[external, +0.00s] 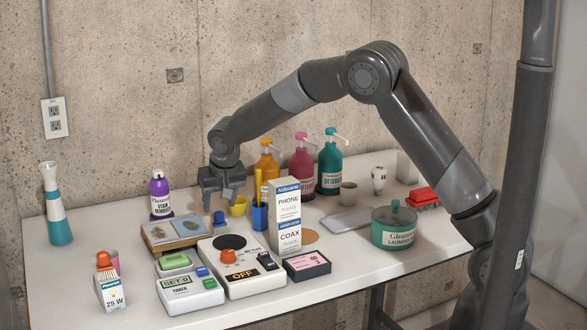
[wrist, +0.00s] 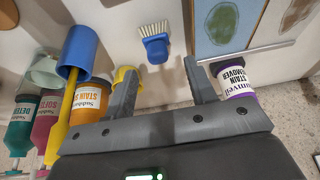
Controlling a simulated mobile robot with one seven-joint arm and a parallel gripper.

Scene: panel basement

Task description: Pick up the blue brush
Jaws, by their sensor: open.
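The blue brush (wrist: 155,49) has a blue body and white bristles. In the wrist view it lies at top centre, beyond my fingertips and roughly in line with the gap between them. In the external view the small blue brush (external: 219,218) shows on the table just below my gripper (external: 221,204), between the picture board and the blue cup. My gripper, also in the wrist view (wrist: 161,75), is open and empty. It hangs above the table, and its fingers do not appear to touch the brush.
The blue cup (external: 260,218), yellow cup (external: 239,206) and tall pump bottles (external: 303,156) stand right of my gripper. The purple stain remover (external: 160,194) and picture board (external: 172,236) are left. The white control box (external: 238,272) is in front.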

